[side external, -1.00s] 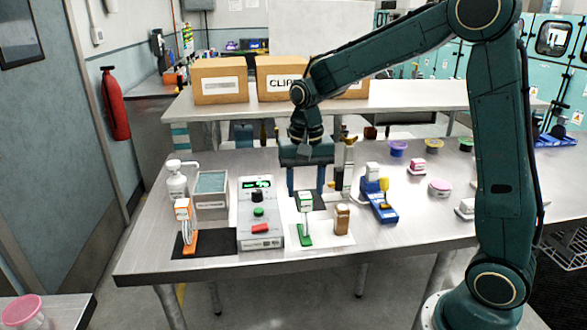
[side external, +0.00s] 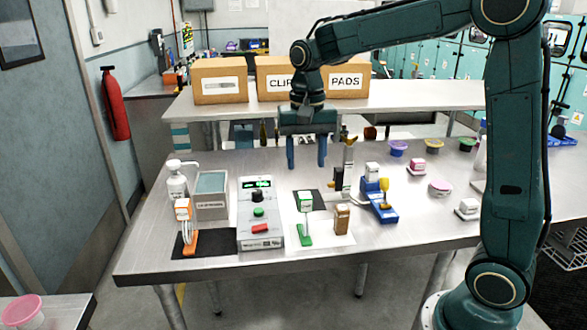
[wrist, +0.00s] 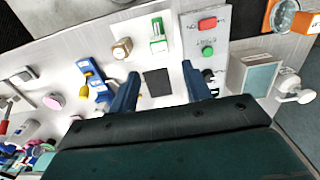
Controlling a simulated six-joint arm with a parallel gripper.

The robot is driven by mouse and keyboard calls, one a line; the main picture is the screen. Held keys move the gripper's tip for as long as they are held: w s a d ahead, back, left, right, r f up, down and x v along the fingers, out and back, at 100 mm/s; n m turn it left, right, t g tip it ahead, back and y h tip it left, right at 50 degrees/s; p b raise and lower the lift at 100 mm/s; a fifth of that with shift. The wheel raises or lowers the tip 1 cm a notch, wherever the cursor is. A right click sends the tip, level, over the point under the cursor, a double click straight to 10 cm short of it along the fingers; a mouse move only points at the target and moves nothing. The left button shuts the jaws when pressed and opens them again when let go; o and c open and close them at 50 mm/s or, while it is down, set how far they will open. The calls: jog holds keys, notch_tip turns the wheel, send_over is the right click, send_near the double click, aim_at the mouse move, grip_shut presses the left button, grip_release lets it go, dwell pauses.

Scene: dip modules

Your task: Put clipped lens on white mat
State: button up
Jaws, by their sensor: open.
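A green stand (side external: 305,235) with a white-and-green block at its top stands upright on the white mat (side external: 323,226); it also shows in the wrist view (wrist: 158,36). I cannot tell whether it is the clipped lens. An orange holder (side external: 189,245) with a round, glassy disc stands on a black mat at the left; its disc also shows at the top right of the wrist view (wrist: 285,14). My gripper (side external: 307,165) is open and empty, raised above the table behind the white mat. In the wrist view a bare dark pad (wrist: 157,83) lies between its fingers.
A brown block (side external: 341,221) shares the white mat. A control box (side external: 259,232) and a grey bin (side external: 211,205) stand left of it. A blue fixture (side external: 383,211) and a dark upright tool (side external: 345,176) stand to the right. Boxes sit on the rear shelf.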

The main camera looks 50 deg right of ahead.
jog(key=shift+s, duration=0.1)
jog(key=s+a+r+n+t, duration=0.1)
jog(key=s+n, duration=0.3)
jog(key=s, duration=0.6)
jog(key=s+a+n+t, duration=0.3)
jog(key=s+n+t, duration=0.1)
jog(key=s, duration=0.7)
jog(key=shift+r+n+t, duration=0.3)
jog(key=shift+r+n, duration=0.1)
jog(key=shift+n, duration=0.1)
jog(key=shift+w+a, duration=0.1)
